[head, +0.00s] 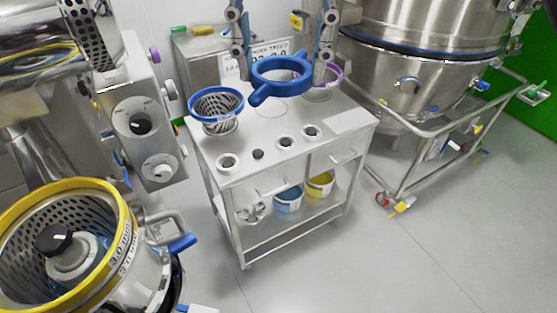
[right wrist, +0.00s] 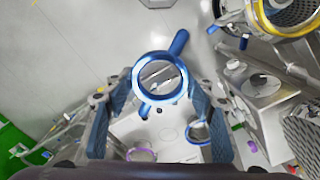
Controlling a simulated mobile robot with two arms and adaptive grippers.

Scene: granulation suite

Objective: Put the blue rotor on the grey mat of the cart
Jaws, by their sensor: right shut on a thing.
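The blue rotor (head: 281,88) is a ring with short arms, held above the cart (head: 205,158). My right gripper (head: 281,70) is shut on it, with one finger on each side of the ring. In the right wrist view the blue rotor (right wrist: 138,83) sits between the fingertips of my right gripper (right wrist: 160,88), clear of the cart top. The grey mat (head: 348,121) appears as a pale rectangle at the right front of the cart top, bare, to the right of and below the rotor in the head view. My left gripper is not in view.
A blue-rimmed basket (head: 216,107) stands on the cart's left, and a purple ring (head: 336,72) at its back right. Several small round fittings (head: 286,143) line the front. A yellow-rimmed machine (head: 110,205) is at left; a steel vessel (head: 430,80) with a rail frame is at right.

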